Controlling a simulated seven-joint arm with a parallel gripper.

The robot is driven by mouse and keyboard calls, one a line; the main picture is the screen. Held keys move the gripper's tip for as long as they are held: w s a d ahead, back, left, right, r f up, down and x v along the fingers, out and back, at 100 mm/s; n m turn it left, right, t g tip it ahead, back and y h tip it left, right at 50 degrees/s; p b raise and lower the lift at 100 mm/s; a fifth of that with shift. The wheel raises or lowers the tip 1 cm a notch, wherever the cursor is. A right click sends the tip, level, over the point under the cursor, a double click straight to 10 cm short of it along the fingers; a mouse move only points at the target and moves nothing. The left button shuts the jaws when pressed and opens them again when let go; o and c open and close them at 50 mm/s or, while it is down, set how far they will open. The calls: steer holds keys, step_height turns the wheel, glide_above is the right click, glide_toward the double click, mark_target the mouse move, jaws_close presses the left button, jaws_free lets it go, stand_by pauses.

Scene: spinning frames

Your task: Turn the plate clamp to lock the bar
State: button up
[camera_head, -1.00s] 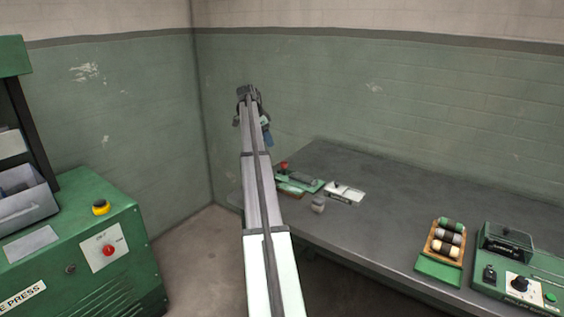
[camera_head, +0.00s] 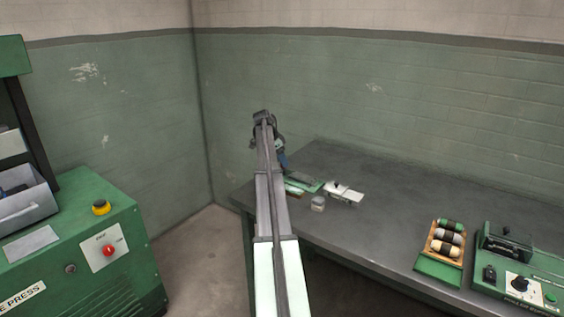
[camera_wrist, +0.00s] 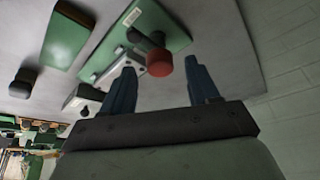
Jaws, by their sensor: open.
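A green plate (camera_wrist: 170,32) carries a dark post and arm with a red knob (camera_wrist: 159,63) in the wrist view; it looks like part of the clamp fixture. My gripper (camera_wrist: 161,78) is open and empty. Its two blue fingers are apart, and the red knob appears between and beyond their tips. In the head view the fixture's green plate (camera_head: 310,186) sits on the bench, partly hidden by my arm, and the red knob is hidden. My gripper (camera_head: 281,160) is above its left end. I cannot tell the bar or its lock state.
A white plate with a dark piece (camera_head: 347,195) and a small grey cylinder (camera_head: 318,204) stand beside the fixture. At the right are a wooden tray of spools (camera_head: 434,246) and a green machine (camera_head: 530,276). The middle of the bench (camera_head: 400,215) is clear.

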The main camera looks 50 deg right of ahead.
steer(key=shift+s+d+f, duration=0.1)
steer(key=shift+d+f, duration=0.1)
steer(key=shift+f, duration=0.4)
steer(key=c, duration=1)
